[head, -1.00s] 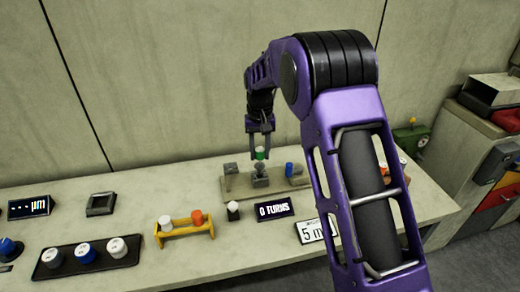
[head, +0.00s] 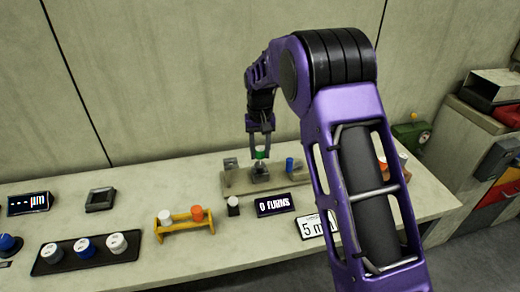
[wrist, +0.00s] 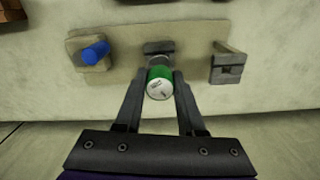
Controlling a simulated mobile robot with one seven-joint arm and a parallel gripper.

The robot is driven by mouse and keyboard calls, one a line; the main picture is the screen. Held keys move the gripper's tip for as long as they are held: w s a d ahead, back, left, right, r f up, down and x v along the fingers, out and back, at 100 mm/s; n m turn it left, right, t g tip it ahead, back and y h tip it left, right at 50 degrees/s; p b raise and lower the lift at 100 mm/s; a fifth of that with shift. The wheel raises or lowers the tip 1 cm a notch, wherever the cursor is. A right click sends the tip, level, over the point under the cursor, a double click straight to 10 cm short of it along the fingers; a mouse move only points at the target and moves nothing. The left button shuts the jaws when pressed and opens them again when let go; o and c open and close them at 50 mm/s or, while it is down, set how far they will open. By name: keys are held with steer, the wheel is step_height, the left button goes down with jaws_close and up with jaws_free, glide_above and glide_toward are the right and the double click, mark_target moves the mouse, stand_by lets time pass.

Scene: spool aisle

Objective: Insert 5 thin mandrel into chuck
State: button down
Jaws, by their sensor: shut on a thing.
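My gripper (head: 261,157) is shut on a short green piece with a white printed top, taken to be the mandrel (wrist: 159,83). The mandrel also shows between the fingertips in the head view (head: 262,155). The grey chuck block (head: 260,174) in the middle of the tan base is right below it. In the wrist view the chuck (wrist: 158,47) is partly hidden by the mandrel. The mandrel's lower end is hidden or too small to tell whether it is in the chuck.
A blue cylinder (head: 289,164) stands at one end of the tan base, and a grey bracket (head: 231,163) at the other. In front are a "0 TURNS" display (head: 273,204), a yellow rack (head: 185,227) and a dark tray (head: 87,253) of capped pieces. A wall stands behind.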

steer(key=shift+f+b, duration=0.45)
steer(key=shift+f, duration=0.65)
steer(key=shift+c, duration=2.2)
jaws_free()
steer(key=shift+r, duration=0.1)
step_height(320, 180, up, 18)
steer(key=p, duration=0.2)
steer(key=shift+f, duration=0.25)
